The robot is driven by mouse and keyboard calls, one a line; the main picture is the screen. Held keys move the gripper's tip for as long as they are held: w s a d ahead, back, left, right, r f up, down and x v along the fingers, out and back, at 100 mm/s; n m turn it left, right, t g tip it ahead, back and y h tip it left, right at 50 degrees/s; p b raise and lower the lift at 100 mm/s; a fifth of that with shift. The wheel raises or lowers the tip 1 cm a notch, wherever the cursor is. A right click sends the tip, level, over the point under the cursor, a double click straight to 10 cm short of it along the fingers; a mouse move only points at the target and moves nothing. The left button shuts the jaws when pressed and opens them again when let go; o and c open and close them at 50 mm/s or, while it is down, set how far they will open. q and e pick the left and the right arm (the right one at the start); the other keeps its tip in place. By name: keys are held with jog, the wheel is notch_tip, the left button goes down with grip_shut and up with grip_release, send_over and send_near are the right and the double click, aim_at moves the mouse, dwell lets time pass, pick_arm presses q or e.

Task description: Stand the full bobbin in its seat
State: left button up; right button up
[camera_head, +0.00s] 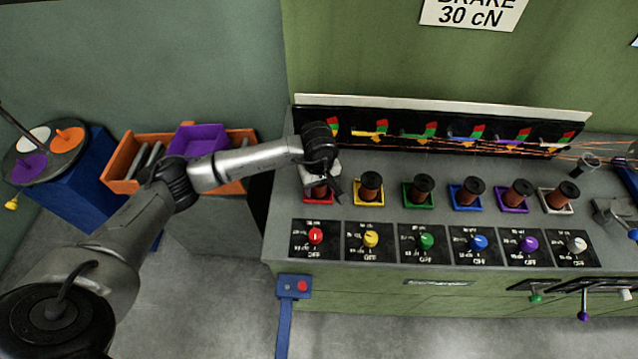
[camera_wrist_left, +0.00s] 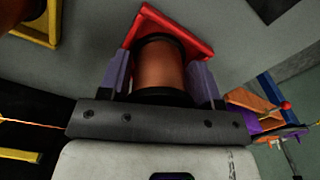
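My left gripper (camera_head: 322,188) reaches down over the red seat (camera_head: 318,201) at the left end of the row of seats. In the left wrist view its two grey-purple fingers (camera_wrist_left: 160,82) lie on either side of a copper-coloured bobbin (camera_wrist_left: 160,65) with dark flanges, close against its near flange. The bobbin's far end is inside the red square frame of the seat (camera_wrist_left: 196,43). Whether it rests fully on the seat's base is hidden. In the head view the gripper covers most of this bobbin. My right gripper is not in view.
Bobbins stand in the yellow (camera_head: 369,188), green (camera_head: 421,188), blue (camera_head: 468,192), purple (camera_head: 515,195) and white seats. Knob panels (camera_head: 315,240) lie in front, and a dark thread rack (camera_head: 430,132) behind. Orange (camera_head: 120,180) and purple bins (camera_head: 200,138) stand left.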

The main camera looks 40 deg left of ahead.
pick_arm(q)
jog(key=o, duration=0.5)
jog(key=shift+r+p, duration=0.2)
jog(key=shift+p, duration=0.1)
notch_tip(320, 180, up, 11)
jog(key=shift+r+p, duration=0.1)
jog(key=shift+p, duration=0.35)
jog(key=shift+r, duration=0.3)
